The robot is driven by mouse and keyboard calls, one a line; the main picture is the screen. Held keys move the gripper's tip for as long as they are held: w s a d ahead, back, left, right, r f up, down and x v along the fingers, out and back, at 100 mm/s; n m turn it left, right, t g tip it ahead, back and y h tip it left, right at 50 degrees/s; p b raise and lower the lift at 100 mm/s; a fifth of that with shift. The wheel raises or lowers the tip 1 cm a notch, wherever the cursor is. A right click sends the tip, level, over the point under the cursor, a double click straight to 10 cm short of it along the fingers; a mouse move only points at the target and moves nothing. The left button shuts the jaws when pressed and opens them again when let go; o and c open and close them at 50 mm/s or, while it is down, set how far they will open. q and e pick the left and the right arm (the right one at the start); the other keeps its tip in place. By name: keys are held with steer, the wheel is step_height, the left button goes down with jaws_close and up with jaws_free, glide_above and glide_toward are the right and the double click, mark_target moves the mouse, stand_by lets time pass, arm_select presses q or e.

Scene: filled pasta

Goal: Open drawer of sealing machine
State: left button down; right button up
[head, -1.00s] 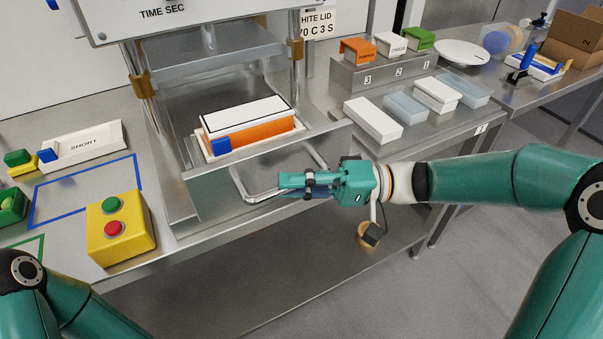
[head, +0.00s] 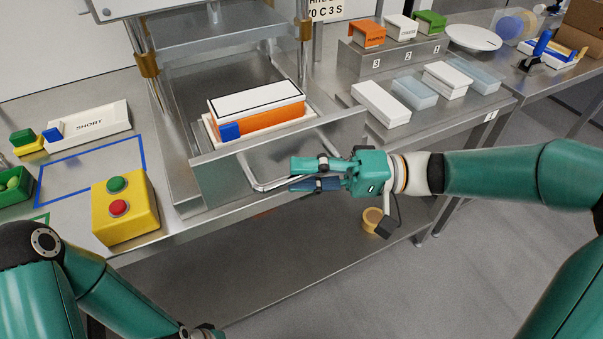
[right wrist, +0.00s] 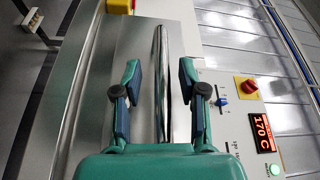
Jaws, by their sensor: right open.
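The sealing machine's steel drawer (head: 225,180) is pulled partly out, its front standing proud of the machine. A metal bar handle (head: 257,184) runs along its front. A box with a white lid (head: 255,102) and orange side (head: 265,118) sits in a white holder in the drawer. My right gripper (head: 291,175) is open at the handle. In the right wrist view the handle (right wrist: 162,85) runs lengthwise between the spread fingers (right wrist: 160,70), with a gap on both sides.
A yellow button box (head: 125,222) with green and red buttons stands left of the drawer. A white SHORT box (head: 90,124) lies behind it. White and clear boxes (head: 382,102) stand on the bench to the right. Open floor (head: 470,225) lies in front.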

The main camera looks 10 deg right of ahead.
steer(key=shift+d, duration=0.1)
steer(key=s+d+f, duration=0.1)
steer(key=d, duration=1)
steer(key=shift+s+d, duration=0.15)
steer(key=shift+d, duration=0.25)
steer(key=s+a+f+m+h, duration=0.1)
steer(key=s+a+f+h, duration=0.3)
steer(key=f, duration=1.1)
steer(key=s+a+f+m+g+h, duration=0.1)
steer(key=s+f+h, duration=0.4)
steer(key=f, duration=0.9)
steer(key=s+a+f+m+h, duration=0.1)
steer(key=s+a+f+h, duration=0.35)
steer(key=f, duration=1.05)
step_height(320, 180, up, 13)
steer(key=w+d+h+p, duration=0.1)
steer(key=w+d+p, duration=0.1)
steer(key=p, duration=1)
steer(key=shift+w+f+p, duration=0.15)
steer(key=shift+p, duration=0.2)
